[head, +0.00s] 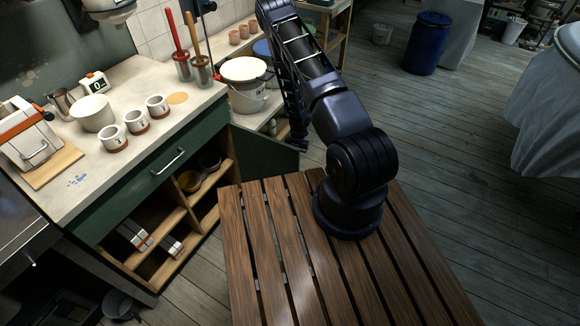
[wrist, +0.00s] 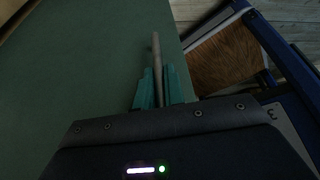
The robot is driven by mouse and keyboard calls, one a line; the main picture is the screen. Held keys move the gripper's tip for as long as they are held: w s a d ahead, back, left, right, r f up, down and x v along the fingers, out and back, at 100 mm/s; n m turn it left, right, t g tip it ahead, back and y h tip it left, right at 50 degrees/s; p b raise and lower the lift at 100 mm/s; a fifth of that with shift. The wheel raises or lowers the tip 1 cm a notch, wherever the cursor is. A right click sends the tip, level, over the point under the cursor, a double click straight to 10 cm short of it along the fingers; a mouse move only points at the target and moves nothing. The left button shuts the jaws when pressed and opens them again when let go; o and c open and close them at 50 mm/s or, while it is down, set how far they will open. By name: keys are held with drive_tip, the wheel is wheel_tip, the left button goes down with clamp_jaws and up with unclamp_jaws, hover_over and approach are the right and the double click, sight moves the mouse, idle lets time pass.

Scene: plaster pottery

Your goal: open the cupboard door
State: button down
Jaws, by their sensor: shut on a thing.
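The cupboard (head: 197,142) is dark green with a drawer above open shelves, at the left of the head view. Its green door (head: 262,152) is swung well out from the right side, so the shelves show. The door's green face (wrist: 80,75) fills the left of the wrist view. A thin grey bar handle (wrist: 156,48) stands on it near its edge. My gripper (wrist: 158,75) has its teal fingers on both sides of the handle and is shut on it. In the head view my arm reaches behind the door, and the handle is hidden there.
Bowls (head: 190,181) and small boxes (head: 172,246) lie on the shelves. Cups, a tall jug and a scale stand on the worktop (head: 150,85). A slatted wooden table (head: 280,250) is close in front of the cupboard. A lidded bucket (head: 245,92) stands beyond the door.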

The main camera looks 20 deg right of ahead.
drive_tip(key=shift+w+d+n+h, duration=0.1)
drive_tip(key=shift+w+d+n, duration=0.35)
drive_tip(key=shift+w, duration=0.3)
drive_tip(key=shift+w+d+n+h, duration=0.1)
drive_tip(key=shift+w+d+n, duration=0.1)
drive_tip(key=shift+w+d, duration=0.45)
drive_tip(key=shift+w+d+n+h, duration=0.1)
drive_tip(key=shift+w+d+n, duration=0.25)
drive_tip(key=shift+w, duration=0.55)
drive_tip(key=c, duration=1.5)
unclamp_jaws()
drive_tip(key=v, duration=1)
drive_tip(key=shift+w+r, duration=0.3)
